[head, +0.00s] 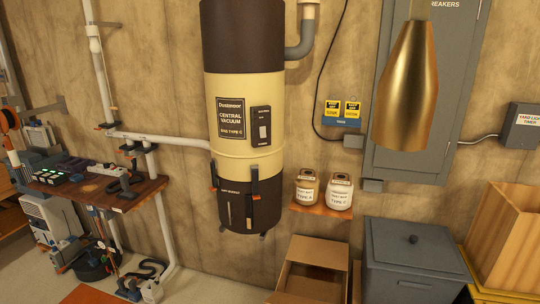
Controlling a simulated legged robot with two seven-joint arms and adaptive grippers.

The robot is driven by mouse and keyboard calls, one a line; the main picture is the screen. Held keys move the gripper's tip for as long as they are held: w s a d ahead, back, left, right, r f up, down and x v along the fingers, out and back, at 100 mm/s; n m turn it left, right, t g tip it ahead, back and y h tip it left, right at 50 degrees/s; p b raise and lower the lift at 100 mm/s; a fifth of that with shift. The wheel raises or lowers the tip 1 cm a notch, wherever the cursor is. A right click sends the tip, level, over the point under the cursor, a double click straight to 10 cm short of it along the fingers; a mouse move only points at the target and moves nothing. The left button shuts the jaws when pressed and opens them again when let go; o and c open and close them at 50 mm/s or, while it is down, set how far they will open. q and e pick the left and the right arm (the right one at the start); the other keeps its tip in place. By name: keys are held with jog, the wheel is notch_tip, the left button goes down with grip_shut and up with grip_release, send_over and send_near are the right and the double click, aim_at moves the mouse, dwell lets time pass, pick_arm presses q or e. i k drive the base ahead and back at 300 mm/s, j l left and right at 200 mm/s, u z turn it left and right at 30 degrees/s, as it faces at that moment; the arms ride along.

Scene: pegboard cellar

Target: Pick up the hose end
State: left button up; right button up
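I cannot clearly make out a hose end. A dark, curved, hose-like piece (150,268) lies low at the left, by the foot of a white pipe. A dark handle-shaped object (124,184) rests on the wooden bench (70,189); it is too small to identify. The central vacuum (244,172), a tall cream and dark brown canister, hangs on the wall in the middle. A grey pipe (302,38) leaves its upper right side. Neither of my grippers can be made out in the head view.
A brass lampshade (405,95) hangs close at the upper right. Two labelled jars stand on a small shelf (320,211). Below are an open cardboard box (314,252), a grey lidded bin (412,249) and a wooden crate (507,232). Some floor (215,287) shows left of the cardboard box.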

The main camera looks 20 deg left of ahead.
aim_at(132, 285)
jog(key=i+u, duration=0.3)
jog(key=u, duration=0.2)
jog(key=i+l+u, duration=0.2)
jog(key=u, duration=0.3)
jog(key=i+l+u, duration=0.35)
jog(key=u, duration=0.15)
jog(key=i+l+u, duration=0.25)
jog(key=u, duration=0.25)
jog(key=l, duration=0.1)
